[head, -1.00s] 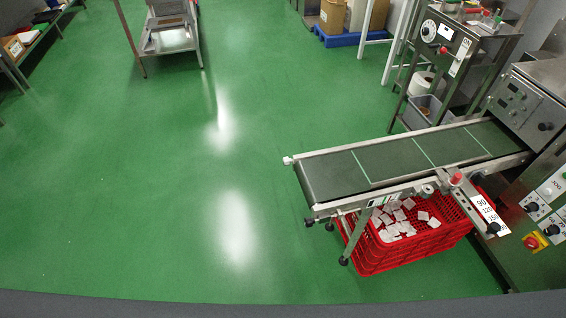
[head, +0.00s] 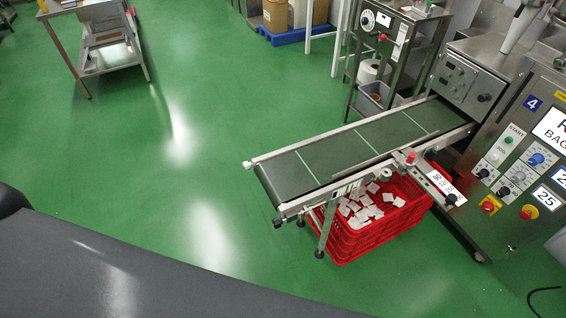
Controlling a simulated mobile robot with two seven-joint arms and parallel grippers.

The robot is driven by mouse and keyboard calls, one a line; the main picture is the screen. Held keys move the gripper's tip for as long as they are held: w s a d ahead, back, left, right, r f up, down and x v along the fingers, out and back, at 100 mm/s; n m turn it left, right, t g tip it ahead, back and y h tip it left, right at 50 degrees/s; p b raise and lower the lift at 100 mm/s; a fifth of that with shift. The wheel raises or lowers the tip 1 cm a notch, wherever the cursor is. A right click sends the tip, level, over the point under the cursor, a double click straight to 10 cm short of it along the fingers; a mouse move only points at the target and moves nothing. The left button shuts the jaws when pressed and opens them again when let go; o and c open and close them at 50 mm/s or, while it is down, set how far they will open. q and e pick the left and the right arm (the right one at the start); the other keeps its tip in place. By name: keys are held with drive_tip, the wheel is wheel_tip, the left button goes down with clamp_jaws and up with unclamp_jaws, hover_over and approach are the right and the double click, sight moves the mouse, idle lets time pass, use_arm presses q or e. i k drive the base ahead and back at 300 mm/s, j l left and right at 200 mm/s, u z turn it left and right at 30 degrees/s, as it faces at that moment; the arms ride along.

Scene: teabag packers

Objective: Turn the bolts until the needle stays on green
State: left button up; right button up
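A conveyor (head: 335,160) with a dark green belt runs from the middle of the head view to a steel packing machine (head: 500,150) on the right. A small coloured gauge strip (head: 347,189) shows on the conveyor's near side; its needle is too small to read. Bolts at the conveyor's near left end (head: 278,222) are small and hard to make out. A red knob (head: 411,157) sits on the near rail. Neither of my grippers is in view.
A red crate (head: 350,243) with several white teabags stands under the conveyor. A steel trolley (head: 105,45) is at the upper left and a blue pallet (head: 290,38) at the top. Green floor (head: 150,190) is clear left of the conveyor.

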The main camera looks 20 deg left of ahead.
sight(246, 165)
drive_tip(key=i+j+z, duration=0.1)
drive_tip(key=j+z, duration=1.2)
drive_tip(key=j, duration=0.35)
drive_tip(key=k+j+z, duration=0.1)
drive_tip(key=j, duration=0.2)
drive_tip(key=j+z, duration=0.1)
drive_tip(key=j, duration=0.2)
drive_tip(key=k+j, duration=0.25)
drive_tip(key=j, duration=0.35)
drive_tip(key=k+j, duration=0.1)
drive_tip(key=j, duration=0.35)
drive_tip(key=k+j+z, duration=0.1)
drive_tip(key=j, duration=0.3)
drive_tip(key=k+j, duration=0.15)
drive_tip(key=j, duration=0.3)
drive_tip(key=k+j, duration=0.1)
drive_tip(key=j, duration=0.35)
drive_tip(key=k+j+z, duration=0.1)
drive_tip(key=j, duration=0.3)
